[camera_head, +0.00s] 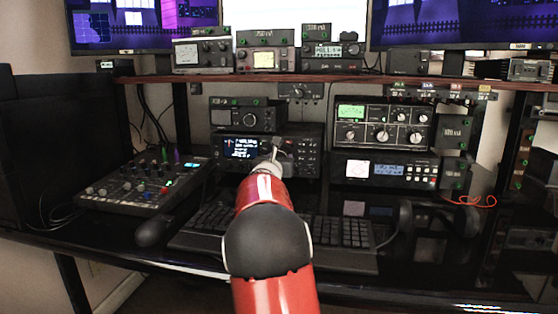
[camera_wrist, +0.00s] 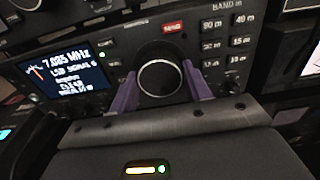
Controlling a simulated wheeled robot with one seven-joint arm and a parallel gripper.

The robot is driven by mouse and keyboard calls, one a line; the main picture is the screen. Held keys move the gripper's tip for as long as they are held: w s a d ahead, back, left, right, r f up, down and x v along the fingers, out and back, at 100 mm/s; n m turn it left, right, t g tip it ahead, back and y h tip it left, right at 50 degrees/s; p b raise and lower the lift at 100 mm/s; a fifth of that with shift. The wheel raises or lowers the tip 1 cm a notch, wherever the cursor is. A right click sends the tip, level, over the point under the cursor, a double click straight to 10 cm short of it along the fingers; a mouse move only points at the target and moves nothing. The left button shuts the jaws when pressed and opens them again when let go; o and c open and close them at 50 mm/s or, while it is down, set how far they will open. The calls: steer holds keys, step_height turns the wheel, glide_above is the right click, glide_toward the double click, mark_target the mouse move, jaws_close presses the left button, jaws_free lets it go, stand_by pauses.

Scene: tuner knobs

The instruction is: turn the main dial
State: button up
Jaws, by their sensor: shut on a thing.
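The main dial (camera_wrist: 160,77) is a round black knob with a bright metal rim on the front of a black radio. In the wrist view it sits between the two purple fingers of my gripper (camera_wrist: 160,92), one on each side, and the jaws are shut on it. The radio's lit screen (camera_wrist: 68,70) reads about 7.085 MHz, left of the dial. In the head view my gripper (camera_head: 272,156) reaches the front of the radio (camera_head: 312,157), and my red arm and wrist hide the dial.
A keyboard (camera_head: 345,232) lies on the black desk under my arm. A mixer (camera_head: 140,185) stands at left and headphones (camera_head: 435,215) at right. Small buttons (camera_wrist: 212,45) sit close to the right finger. A shelf (camera_head: 340,78) with more radios runs above.

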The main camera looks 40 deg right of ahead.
steer(key=o, duration=1)
steer(key=shift+c, duration=0.2)
steer(key=b+v, duration=0.1)
steer(key=v, duration=0.7)
steer(key=shift+d, duration=0.1)
